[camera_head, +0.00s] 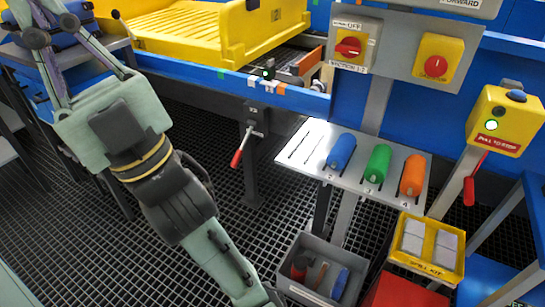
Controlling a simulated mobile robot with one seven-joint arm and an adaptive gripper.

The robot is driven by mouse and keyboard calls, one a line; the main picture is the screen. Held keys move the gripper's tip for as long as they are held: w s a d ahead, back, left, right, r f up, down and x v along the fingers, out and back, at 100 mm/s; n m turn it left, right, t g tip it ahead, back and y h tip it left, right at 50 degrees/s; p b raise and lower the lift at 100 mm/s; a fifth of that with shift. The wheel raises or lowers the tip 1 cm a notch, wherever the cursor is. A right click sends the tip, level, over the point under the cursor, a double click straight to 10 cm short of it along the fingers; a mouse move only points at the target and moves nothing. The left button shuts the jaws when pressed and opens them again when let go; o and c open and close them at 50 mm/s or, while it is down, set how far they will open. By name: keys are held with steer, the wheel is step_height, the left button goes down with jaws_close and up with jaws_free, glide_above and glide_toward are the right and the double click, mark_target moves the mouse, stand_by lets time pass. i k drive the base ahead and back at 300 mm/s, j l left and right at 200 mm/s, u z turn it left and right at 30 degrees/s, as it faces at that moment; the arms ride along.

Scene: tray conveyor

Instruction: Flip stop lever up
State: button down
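A lever with a red grip (237,158) hangs from a bracket on the conveyor's dark support post, with its grip pointing down and slightly left. A second red handle (469,191) hangs below the yellow "pull to stop" box (506,121) at the right. No readable label tells which one is the stop lever. My gripper (48,25) is at the upper left, well left of both and touching neither. Its fingers look spread apart with nothing visible between them, but the tips lie near or beyond the top edge.
A yellow tray (225,45) rests on the blue-framed conveyor. A grey shelf (308,148) holds blue, green and orange cylinders. A red switch (348,47) sits above. Open grated floor lies left of the post.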

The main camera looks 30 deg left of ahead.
mark_target(236, 159)
steer(key=i+l+u, duration=0.15)
steer(key=u, duration=0.85)
steer(key=i+u, duration=0.2)
steer(key=i, duration=0.3)
